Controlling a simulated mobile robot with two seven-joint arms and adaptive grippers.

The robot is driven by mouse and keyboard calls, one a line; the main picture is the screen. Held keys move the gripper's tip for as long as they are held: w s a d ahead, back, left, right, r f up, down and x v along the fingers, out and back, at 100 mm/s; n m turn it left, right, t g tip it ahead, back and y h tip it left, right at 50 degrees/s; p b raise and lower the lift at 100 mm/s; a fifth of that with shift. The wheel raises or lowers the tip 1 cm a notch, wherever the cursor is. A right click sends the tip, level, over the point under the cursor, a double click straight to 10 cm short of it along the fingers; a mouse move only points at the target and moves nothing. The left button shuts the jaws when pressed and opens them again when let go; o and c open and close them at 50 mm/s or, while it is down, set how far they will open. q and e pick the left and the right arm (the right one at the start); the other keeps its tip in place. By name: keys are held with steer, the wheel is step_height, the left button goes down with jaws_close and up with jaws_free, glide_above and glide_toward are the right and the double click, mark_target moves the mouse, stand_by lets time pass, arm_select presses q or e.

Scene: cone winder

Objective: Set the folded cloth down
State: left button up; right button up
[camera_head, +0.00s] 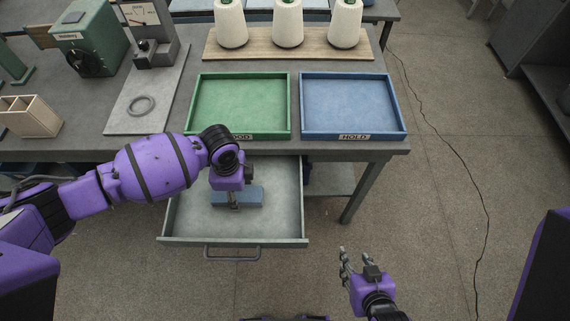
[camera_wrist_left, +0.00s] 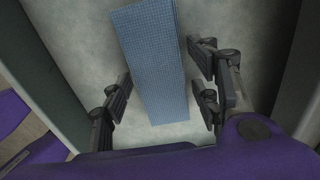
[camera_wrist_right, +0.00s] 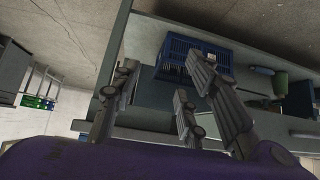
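The folded cloth (camera_head: 252,198) is a blue flat strip lying on the bottom of the open drawer (camera_head: 285,222). In the left wrist view the cloth (camera_wrist_left: 155,65) runs between my left gripper's fingers. My left gripper (camera_head: 234,202) reaches down into the drawer over the cloth. Its fingers (camera_wrist_left: 160,97) are open, one side on each side of the cloth, with a visible gap to both edges. My right gripper (camera_head: 345,262) is open and empty, in front of the table to the right of the drawer; its fingers also show in the right wrist view (camera_wrist_right: 155,105).
A green tray (camera_head: 194,105) and a blue tray (camera_head: 404,110) stand on the table behind the drawer. White cones (camera_head: 288,24) stand on a board further back. A grey plate with a ring (camera_head: 141,105) and a wooden box (camera_head: 30,117) are at left. A cable (camera_head: 450,150) lies on the floor.

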mark_target(237, 194)
arm_select(q)
steer(key=shift+o, duration=0.2)
steer(key=shift+r, duration=0.3)
step_height(237, 194, up, 12)
steer(key=p, duration=0.1)
steer(key=shift+s+f, duration=0.1)
steer(key=shift+f, duration=0.05)
